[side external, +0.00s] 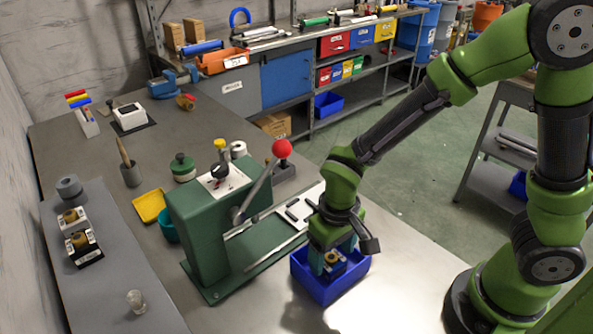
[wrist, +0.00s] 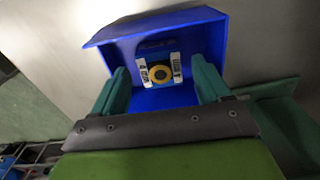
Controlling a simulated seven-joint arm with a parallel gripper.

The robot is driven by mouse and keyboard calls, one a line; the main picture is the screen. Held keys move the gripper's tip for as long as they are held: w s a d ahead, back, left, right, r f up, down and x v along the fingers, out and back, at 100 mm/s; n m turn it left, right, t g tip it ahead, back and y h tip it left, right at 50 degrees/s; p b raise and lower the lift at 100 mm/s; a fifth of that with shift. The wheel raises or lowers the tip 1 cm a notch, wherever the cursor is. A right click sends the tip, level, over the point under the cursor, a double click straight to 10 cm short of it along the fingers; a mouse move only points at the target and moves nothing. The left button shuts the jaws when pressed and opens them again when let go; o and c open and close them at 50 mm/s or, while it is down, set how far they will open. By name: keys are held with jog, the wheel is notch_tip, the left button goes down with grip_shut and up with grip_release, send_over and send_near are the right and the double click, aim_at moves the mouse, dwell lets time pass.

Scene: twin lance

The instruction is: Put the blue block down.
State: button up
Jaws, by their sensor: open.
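A small block (side external: 334,265) with a yellow ring on top sits inside a blue bin (side external: 328,293). In the wrist view the block (wrist: 160,73) shows two white labelled plates beside the ring, with a blue-looking part that blends into the bin (wrist: 222,30). My gripper (side external: 333,252) points down into the bin over the block. In the wrist view my gripper (wrist: 160,68) is open, with one teal finger on each side of the block and a visible gap on both sides. The block's underside is hidden.
A green lever press (side external: 200,225) with a red knob (side external: 282,148) stands just left of the bin. Two similar blocks (side external: 80,232) lie on a grey strip at far left. A yellow tray (side external: 149,206) lies behind the press. Bare bench (side external: 395,275) is right of the bin.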

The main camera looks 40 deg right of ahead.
aim_at(333, 256)
notch_tip(333, 256, up, 10)
jog(key=s+d+r+m+t+y, duration=0.1)
jog(key=s+d+r+m+t, duration=0.2)
jog(key=d+r+t, duration=0.4)
jog(key=s+d+r, duration=0.1)
jog(key=d+r, duration=0.2)
jog(key=d, duration=0.1)
jog(key=shift+r+y, duration=0.3)
jog(key=shift+y, duration=0.1)
